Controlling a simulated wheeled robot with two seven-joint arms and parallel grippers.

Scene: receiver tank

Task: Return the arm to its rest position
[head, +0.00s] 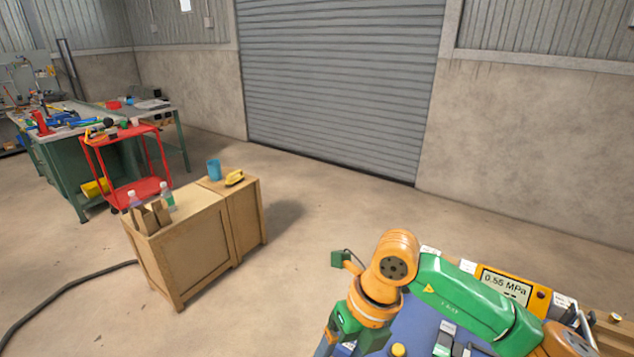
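One of my arms, green and orange, enters from the lower right and bends at an orange joint. It appears to be my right arm. Its wrist end (345,325) points down at the bottom edge. The fingertips are cut off or hidden, so I cannot tell whether that gripper is open or shut. The arm hangs over a blue surface (420,325), partly hidden by it. Behind the arm a display (505,285) reads 0.55 MPa. My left gripper is not in view.
A wooden crate (185,250) stands left of centre with bottles, a blue cup (214,169) and a yellow item (234,178) on top. Behind are a red cart (130,165) and a green workbench (60,165). A dark hose (70,290) lies on the floor. Open floor lies before the shutter (340,80).

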